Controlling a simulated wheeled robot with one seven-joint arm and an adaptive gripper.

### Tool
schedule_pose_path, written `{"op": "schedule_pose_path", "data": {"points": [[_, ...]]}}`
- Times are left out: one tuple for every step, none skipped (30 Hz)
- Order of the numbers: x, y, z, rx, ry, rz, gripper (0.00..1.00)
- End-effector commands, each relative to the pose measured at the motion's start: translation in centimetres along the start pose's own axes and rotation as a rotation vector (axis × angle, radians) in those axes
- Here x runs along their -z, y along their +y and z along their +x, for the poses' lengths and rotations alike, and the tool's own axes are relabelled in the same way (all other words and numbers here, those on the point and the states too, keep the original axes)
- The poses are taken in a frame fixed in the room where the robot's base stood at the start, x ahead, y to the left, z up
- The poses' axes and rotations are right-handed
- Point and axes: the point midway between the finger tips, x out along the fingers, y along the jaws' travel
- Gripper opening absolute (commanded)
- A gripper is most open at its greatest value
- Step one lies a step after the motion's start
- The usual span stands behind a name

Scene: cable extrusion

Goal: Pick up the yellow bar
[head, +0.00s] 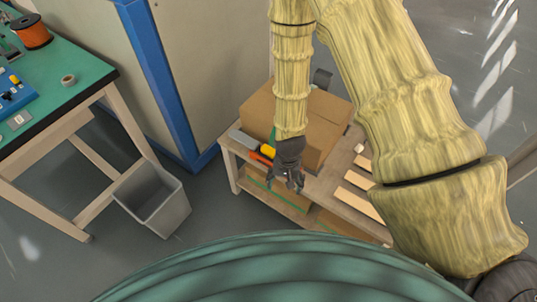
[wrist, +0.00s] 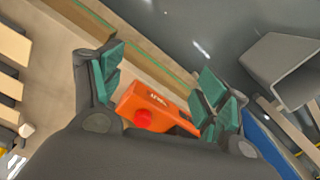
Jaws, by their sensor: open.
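My gripper (head: 288,182) hangs over the near edge of a low wooden bench, pointing down. In the wrist view my gripper (wrist: 160,85) is open, with its green-padded fingers apart and nothing held. An orange tool with a red knob (wrist: 150,105) shows between and below the fingers; I cannot tell its exact distance. A small yellow piece (head: 268,150) lies beside the gripper, by the box; its full shape is hidden. Several pale yellowish wooden bars (head: 357,180) lie on the bench to the right, and these bars show at the left edge of the wrist view (wrist: 12,45).
A cardboard box (head: 310,120) stands on the wooden bench (head: 325,185) close behind my gripper. A grey bin (head: 153,198) stands on the floor to the left. A green-topped table (head: 60,95) is farther left, and a blue-edged cabinet (head: 165,90) is behind.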

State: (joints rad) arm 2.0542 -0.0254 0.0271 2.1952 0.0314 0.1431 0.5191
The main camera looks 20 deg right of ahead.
Motion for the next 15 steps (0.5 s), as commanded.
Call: {"op": "schedule_pose_path", "data": {"points": [[2.3, -1.7, -0.8, 0.006, 0.011, 0.046, 0.75], [3.2, -2.5, -1.5, 0.005, 0.011, 0.077, 0.75], [4.6, -3.6, -2.5, 0.004, 0.011, 0.118, 0.75], [5.5, -4.3, -3.3, 0.004, 0.011, 0.148, 0.75], [6.3, -5.0, -4.1, 0.003, 0.011, 0.177, 0.75], [7.3, -5.9, -5.1, 0.002, 0.01, 0.213, 0.75], [8.0, -6.5, -5.9, 0.002, 0.011, 0.238, 0.75], [8.6, -7.0, -6.7, 0.001, 0.01, 0.262, 0.75], [9.4, -7.7, -7.6, 0.0, 0.009, 0.291, 0.75], [9.8, -8.1, -8.3, -0.001, 0.008, 0.31, 0.75], [10.2, -8.5, -8.9, -0.002, 0.008, 0.327, 0.75], [10.6, -8.9, -9.6, -0.003, 0.007, 0.346, 0.75], [10.8, -9.1, -10.0, -0.004, 0.007, 0.358, 0.75], [11.0, -9.3, -10.4, -0.005, 0.006, 0.369, 0.75], [11.3, -9.6, -10.8, -0.005, 0.006, 0.379, 0.75]]}}
